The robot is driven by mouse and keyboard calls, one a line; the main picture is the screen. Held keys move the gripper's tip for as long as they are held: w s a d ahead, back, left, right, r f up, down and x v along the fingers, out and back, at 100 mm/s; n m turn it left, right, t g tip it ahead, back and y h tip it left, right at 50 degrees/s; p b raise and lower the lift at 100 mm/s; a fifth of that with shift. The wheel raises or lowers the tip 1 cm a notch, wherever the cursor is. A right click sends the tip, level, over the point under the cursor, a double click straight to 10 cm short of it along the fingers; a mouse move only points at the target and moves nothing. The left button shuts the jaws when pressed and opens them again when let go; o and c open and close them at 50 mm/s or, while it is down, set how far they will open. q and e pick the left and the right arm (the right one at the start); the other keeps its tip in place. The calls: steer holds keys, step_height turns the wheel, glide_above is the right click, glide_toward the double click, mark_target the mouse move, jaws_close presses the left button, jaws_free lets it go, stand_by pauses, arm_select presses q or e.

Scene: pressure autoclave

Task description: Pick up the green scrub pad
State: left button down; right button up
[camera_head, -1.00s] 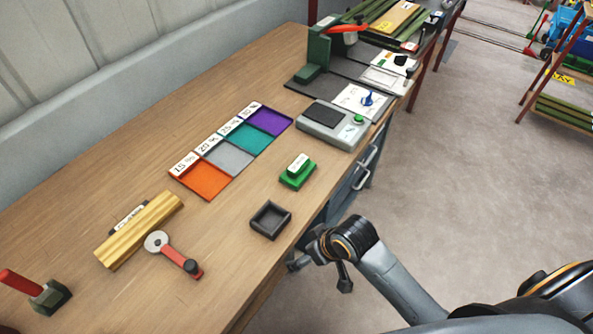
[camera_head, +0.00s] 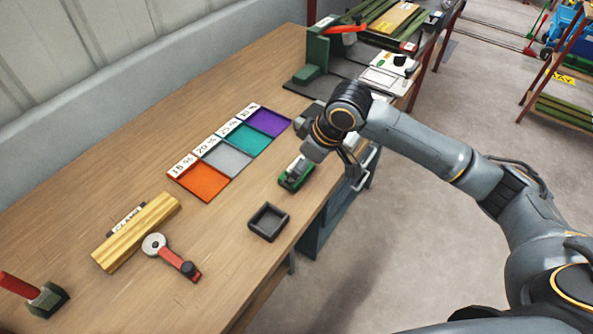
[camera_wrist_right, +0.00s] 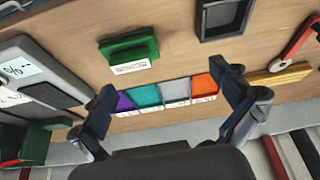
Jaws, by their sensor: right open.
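The green scrub pad (camera_head: 296,177) lies on the wooden bench, near its front edge, between the dark square tray and the grey scale. Part of it is hidden by my right gripper in the head view. In the right wrist view the pad (camera_wrist_right: 128,48) shows whole, with a white label on its side, at the upper left. My right gripper (camera_wrist_right: 170,82) is open, with its two fingers wide apart and nothing between them. It is above the bench close to the pad; I see no clear contact. My left gripper is not in view.
The dark square tray (camera_head: 269,222) is beside the pad. Coloured squares (camera_head: 198,182) lie behind it. The scale (camera_wrist_right: 40,75) shows in the wrist view; my arm mostly covers it in the head view. A wooden block (camera_head: 136,232) and red-handled tool (camera_head: 172,257) lie farther left.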

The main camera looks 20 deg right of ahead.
steer(key=w+d+r+m, duration=0.1)
steer(key=w+d+r, duration=0.2)
steer(key=d+r, duration=0.1)
steer(key=x, duration=0.5)
steer(key=p+x, duration=0.1)
steer(key=x, duration=0.1)
steer(key=shift+w+d+f, duration=0.15)
steer(key=shift+w+f, duration=0.15)
steer(key=shift+f, duration=0.1)
steer(key=p+x, duration=0.1)
steer(key=x, duration=0.4)
steer(key=shift+s, duration=0.2)
steer(key=shift+w+f, duration=0.1)
steer(key=shift+f, duration=0.2)
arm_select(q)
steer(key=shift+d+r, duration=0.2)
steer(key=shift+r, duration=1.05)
arm_select(e)
steer(key=shift+c, duration=0.4)
